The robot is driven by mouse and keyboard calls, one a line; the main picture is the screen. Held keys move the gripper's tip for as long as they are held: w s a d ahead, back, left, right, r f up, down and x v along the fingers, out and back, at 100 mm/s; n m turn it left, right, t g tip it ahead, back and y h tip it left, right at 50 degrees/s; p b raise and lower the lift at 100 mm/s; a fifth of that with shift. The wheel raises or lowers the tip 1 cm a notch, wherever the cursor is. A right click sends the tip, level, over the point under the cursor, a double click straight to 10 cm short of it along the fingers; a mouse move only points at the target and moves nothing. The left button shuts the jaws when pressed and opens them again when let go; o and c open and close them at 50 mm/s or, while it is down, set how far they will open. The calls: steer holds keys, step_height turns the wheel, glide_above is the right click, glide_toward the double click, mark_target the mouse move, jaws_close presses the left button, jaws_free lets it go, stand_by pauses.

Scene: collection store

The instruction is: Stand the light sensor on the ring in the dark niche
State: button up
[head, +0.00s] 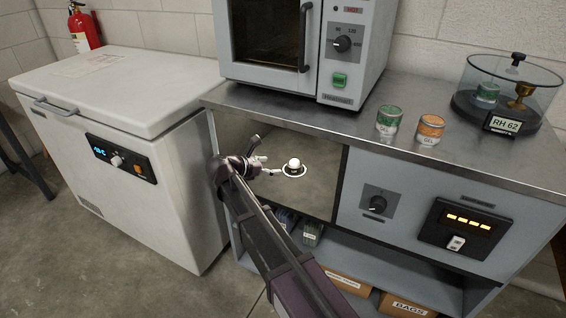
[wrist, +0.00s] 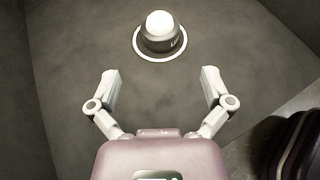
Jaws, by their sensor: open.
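The light sensor (wrist: 159,36), a dark round body with a white dome, stands upright inside the white ring (wrist: 142,52) on the niche floor. In the head view the sensor (head: 294,165) and the ring (head: 294,174) show in the niche (head: 318,195) under the bench top. My gripper (wrist: 158,82) is open and empty. Its two fingers are spread wide, short of the sensor and apart from it. In the head view my gripper (head: 264,158) is at the niche's left part, to the left of the sensor.
An oven (head: 270,50), a green-lidded jar (head: 388,122), an orange-lidded jar (head: 430,130) and a glass desiccator (head: 512,90) stand on the bench top (head: 350,105). A white chest freezer (head: 110,110) stands at the left. A control panel (head: 410,215) bounds the niche at right.

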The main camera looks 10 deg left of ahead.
steer(key=shift+v, duration=0.9)
stand_by(1.9)
